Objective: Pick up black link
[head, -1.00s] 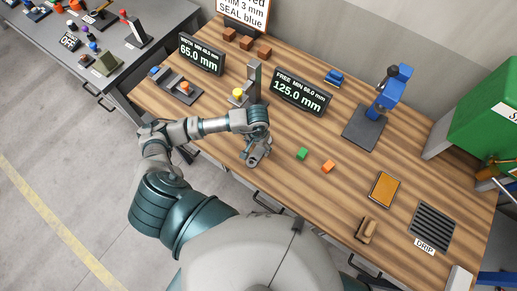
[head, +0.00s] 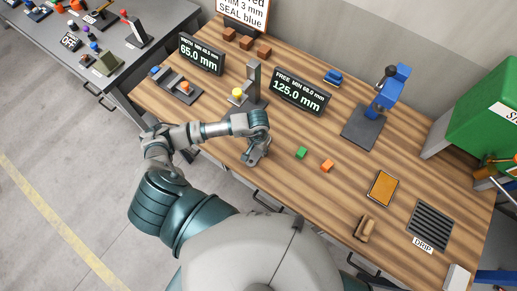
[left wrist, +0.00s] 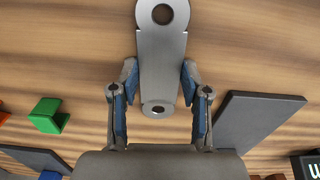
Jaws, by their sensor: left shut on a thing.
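The link (left wrist: 160,65) is a flat dark grey plate with a round hole at each end. In the left wrist view it lies between the two blue-padded fingers of my left gripper (left wrist: 156,92), which is shut on it. Its wider end extends beyond the fingertips over the wood. In the head view my left gripper (head: 253,155) points down near the front edge of the workbench (head: 310,195), and the link is hard to make out there. Whether the link still touches the bench is unclear. My right gripper is not in view.
A blue press (head: 390,90) stands farther right.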

